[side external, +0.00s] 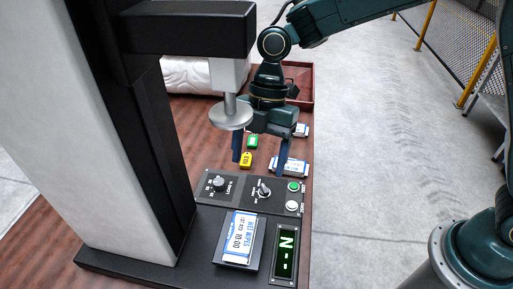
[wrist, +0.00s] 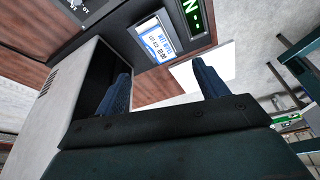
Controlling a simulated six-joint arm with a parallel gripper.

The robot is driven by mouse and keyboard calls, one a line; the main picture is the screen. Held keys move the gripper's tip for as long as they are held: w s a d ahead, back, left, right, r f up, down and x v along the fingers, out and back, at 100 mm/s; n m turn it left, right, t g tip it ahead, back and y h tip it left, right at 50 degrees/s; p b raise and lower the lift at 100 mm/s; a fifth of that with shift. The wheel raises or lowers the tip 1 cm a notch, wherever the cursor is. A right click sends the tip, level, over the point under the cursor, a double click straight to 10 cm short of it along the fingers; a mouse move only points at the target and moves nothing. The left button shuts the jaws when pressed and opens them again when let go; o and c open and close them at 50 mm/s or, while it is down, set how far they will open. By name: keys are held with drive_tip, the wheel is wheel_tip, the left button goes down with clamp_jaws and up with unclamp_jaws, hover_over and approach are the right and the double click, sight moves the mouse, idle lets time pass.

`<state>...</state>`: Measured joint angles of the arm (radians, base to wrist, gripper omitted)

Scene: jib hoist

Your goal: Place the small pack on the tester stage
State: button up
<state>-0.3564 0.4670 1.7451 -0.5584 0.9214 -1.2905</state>
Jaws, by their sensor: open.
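A white and blue pack labelled wet wipes (side external: 238,238) lies flat on the dark stage (side external: 221,258) at the front of the tester. The pack also shows in the wrist view (wrist: 158,42), beyond the fingertips. My gripper (side external: 259,166) is open, fingers down, with nothing seen between them. It is behind the control panel, apart from the staged pack. A second white and blue pack (side external: 292,168) lies beside the right finger, partly hidden, and a third (side external: 301,130) lies farther back. I cannot tell which pack is the small one.
The tester's column (side external: 135,130) and overhanging arm with a metal disc (side external: 230,115) stand close left of my gripper. A panel (side external: 250,191) has knobs and buttons; a green display (side external: 285,253) is beside the stage. Green (side external: 252,142) and yellow (side external: 246,160) tags lie behind.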

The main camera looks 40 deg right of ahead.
drive_tip(key=s+d+r+m+t, duration=0.2)
drive_tip(key=s+d+r+m, duration=0.1)
drive_tip(key=d+r+m, duration=0.25)
drive_tip(key=s+d+r+m+t, duration=0.2)
drive_tip(key=s+d+r+m, duration=0.25)
drive_tip(key=d, duration=0.25)
drive_tip(key=s+d+r+m+t+h, duration=0.1)
drive_tip(key=s+d+m+t+h, duration=0.2)
drive_tip(key=s+d+m, duration=0.9)
drive_tip(key=shift+s+r+m+t, duration=0.3)
drive_tip(key=shift+r+m, duration=0.1)
drive_tip(key=shift+m, duration=0.6)
